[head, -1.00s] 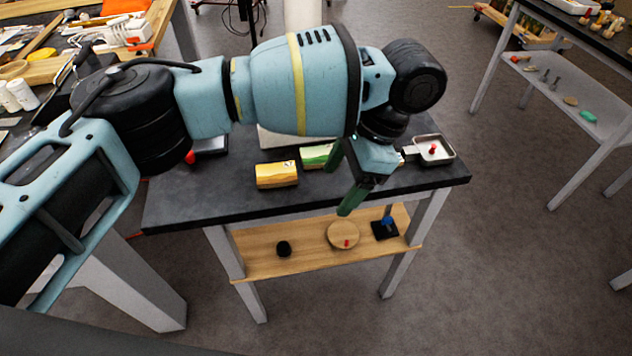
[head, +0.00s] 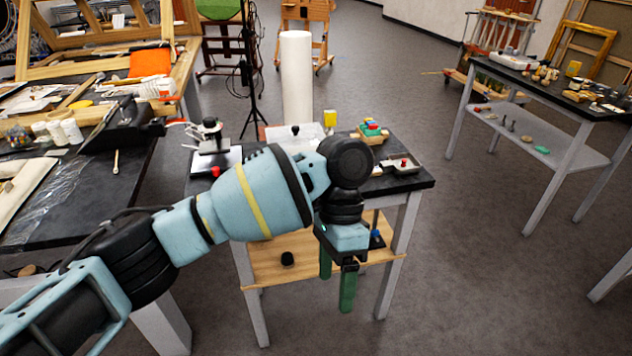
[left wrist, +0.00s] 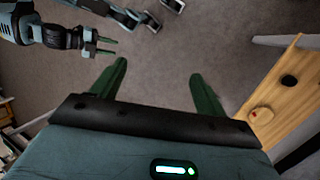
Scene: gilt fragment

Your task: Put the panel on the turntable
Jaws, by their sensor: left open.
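My left gripper (head: 336,292) is open and empty, pointing down in front of the small dark table at lower-shelf height. Its two green fingers stand apart in the left wrist view (left wrist: 159,68). A round wooden disc with a red spot, which looks like the turntable (left wrist: 263,115), lies on the lower shelf to the right of the fingers, apart from them. I cannot pick out the panel with certainty.
The wooden lower shelf (head: 268,262) also holds a black round item (head: 287,259). The dark table top (head: 405,182) carries a metal tray (head: 398,165) and several small items. A cluttered bench stands left and another table right. The floor in front is clear.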

